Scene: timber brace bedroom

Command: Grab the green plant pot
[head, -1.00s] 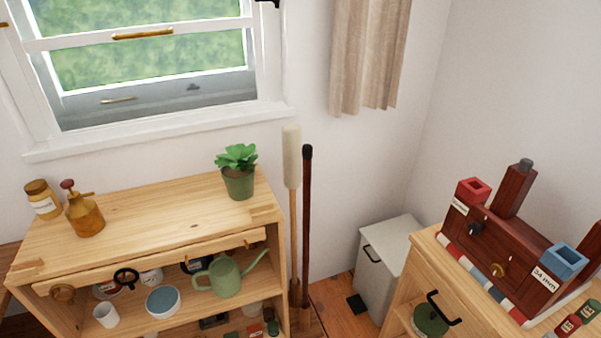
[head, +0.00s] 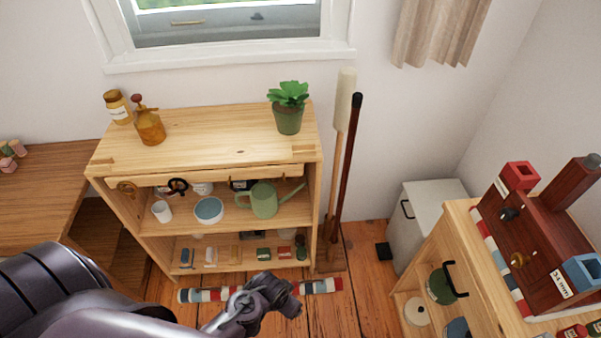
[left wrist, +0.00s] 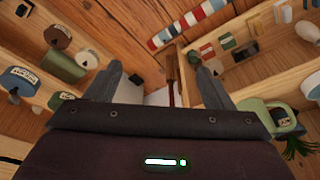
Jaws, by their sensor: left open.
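The green plant pot (head: 288,118) holds a leafy green plant (head: 289,93) and stands upright on the top right of the wooden shelf unit (head: 215,121). My left gripper (head: 285,297) is low in front of the shelf unit, well below and apart from the pot. In the left wrist view my left gripper (left wrist: 165,85) shows its two fingers spread apart with nothing between them. Some green leaves (left wrist: 303,148) show at the right edge of that view; the pot itself cannot be made out there. My right gripper is not in view.
An amber spray bottle (head: 149,126) and a labelled jar (head: 117,107) stand on the unit's left end. A green watering can (head: 264,199) sits on the shelf below. Two long poles (head: 345,165) lean just right of the unit. The top between bottle and pot is clear.

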